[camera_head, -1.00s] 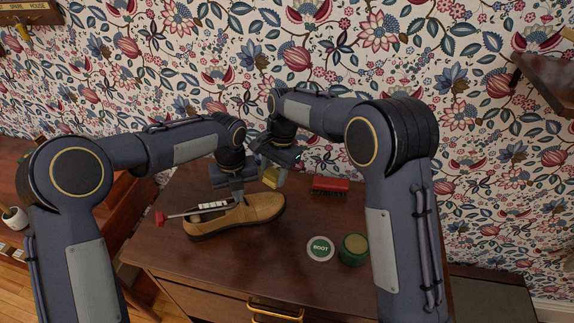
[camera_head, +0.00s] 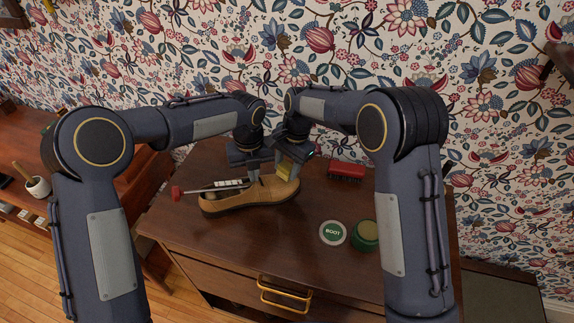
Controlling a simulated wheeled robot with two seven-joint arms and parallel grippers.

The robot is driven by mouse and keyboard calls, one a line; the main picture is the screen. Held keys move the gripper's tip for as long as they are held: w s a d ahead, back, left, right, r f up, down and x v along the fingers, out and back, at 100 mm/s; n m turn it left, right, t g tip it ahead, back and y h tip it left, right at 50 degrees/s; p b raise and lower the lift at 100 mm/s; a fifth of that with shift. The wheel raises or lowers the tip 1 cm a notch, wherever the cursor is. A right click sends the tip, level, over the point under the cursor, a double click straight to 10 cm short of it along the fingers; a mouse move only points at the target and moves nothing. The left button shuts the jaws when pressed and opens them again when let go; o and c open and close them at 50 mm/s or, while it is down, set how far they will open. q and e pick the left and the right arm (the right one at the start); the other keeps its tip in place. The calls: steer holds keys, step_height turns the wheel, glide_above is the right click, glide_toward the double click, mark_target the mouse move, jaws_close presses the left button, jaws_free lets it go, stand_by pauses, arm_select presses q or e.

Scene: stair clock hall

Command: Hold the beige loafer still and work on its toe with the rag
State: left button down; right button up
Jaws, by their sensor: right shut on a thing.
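The beige loafer (camera_head: 235,200) lies on the dark wooden cabinet top, its toe to the right. My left gripper (camera_head: 254,183) points down at the loafer's opening, its fingertips at the upper; whether they are parted cannot be made out. My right gripper (camera_head: 284,165) is shut on the yellow rag (camera_head: 284,173). The rag is over the loafer's toe and seems to touch it, though the exact contact is hard to see. The gripper hides part of the rag.
A rod with a red end (camera_head: 177,193) sticks out left of the loafer. A round BOOT lid (camera_head: 332,233) and open green jar (camera_head: 365,236) stand front right. The cabinet top (camera_head: 275,245) in front of the loafer is clear.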

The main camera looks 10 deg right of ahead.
arm_select(q)
steer(key=shift+a+f, duration=0.1)
steer(key=shift+f, duration=0.1)
arm_select(e)
steer(key=shift+a+f, duration=0.1)
steer(key=shift+f, duration=0.25)
